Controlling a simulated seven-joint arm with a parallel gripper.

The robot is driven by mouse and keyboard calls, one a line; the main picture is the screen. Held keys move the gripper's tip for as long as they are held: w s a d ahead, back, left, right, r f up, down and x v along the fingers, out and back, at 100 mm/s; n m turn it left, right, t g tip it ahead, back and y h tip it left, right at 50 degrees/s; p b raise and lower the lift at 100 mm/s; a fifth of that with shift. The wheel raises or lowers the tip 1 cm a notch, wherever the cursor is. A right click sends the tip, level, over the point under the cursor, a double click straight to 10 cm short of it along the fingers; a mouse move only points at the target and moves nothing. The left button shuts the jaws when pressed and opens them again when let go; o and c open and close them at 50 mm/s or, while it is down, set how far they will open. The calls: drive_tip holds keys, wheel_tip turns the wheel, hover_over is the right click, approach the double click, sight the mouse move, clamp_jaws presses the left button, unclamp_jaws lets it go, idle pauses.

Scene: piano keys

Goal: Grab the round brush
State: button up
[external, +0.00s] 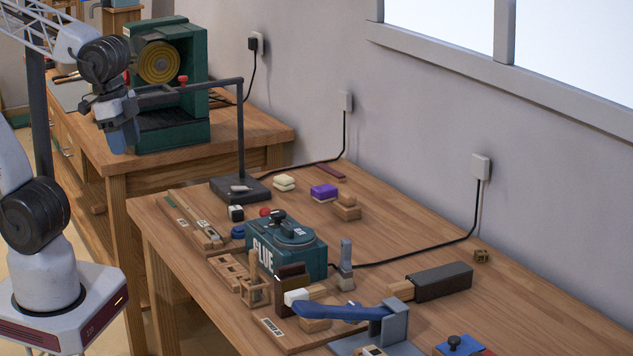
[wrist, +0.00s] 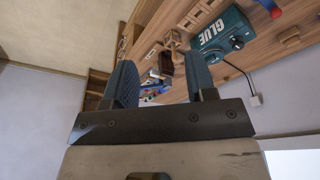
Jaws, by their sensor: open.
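I cannot tell for sure which item is the round brush. An upright piece with a grey top and pale wooden foot (external: 346,266) stands right of the green glue box (external: 305,257); it may be a brush, but it is too small to tell. My gripper (external: 122,137) is raised at the upper left, well away from the items on the near bench. In the wrist view my gripper (wrist: 159,60) has its two blue-grey fingers spread with nothing held between them. The glue box (wrist: 221,36) shows beyond the right finger.
A green machine (external: 168,90) stands on the back bench near my gripper. A black stand (external: 241,140) with a horizontal arm rises from the near bench. A blue-handled tool (external: 345,312) and a dark block with wooden end (external: 442,282) lie nearer.

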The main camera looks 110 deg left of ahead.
drive_tip(key=w+d+f+t+h, duration=0.1)
drive_tip(key=w+d+f+t, duration=0.15)
drive_tip(key=w+f, duration=0.4)
drive_tip(key=w+d+f+t, duration=0.2)
drive_tip(key=w+f+t, duration=0.15)
drive_tip(key=w, duration=0.65)
drive_tip(key=n+t+y, duration=0.3)
drive_tip(key=t+y, duration=0.1)
approach(253, 255)
drive_tip(key=d+x, duration=0.1)
drive_tip(key=x, duration=0.3)
drive_tip(key=shift+a+f+n+y, duration=0.3)
drive_tip(key=shift+a+f+y, duration=0.45)
drive_tip(key=shift+a+y, duration=0.05)
drive_tip(key=shift+w, duration=0.1)
drive_tip(key=shift+x, duration=1.2)
drive_tip(key=shift+x, duration=2.6)
drive_tip(key=shift+d+f, duration=0.1)
drive_tip(key=shift+f, duration=0.05)
drive_tip(key=shift+c, duration=0.5)
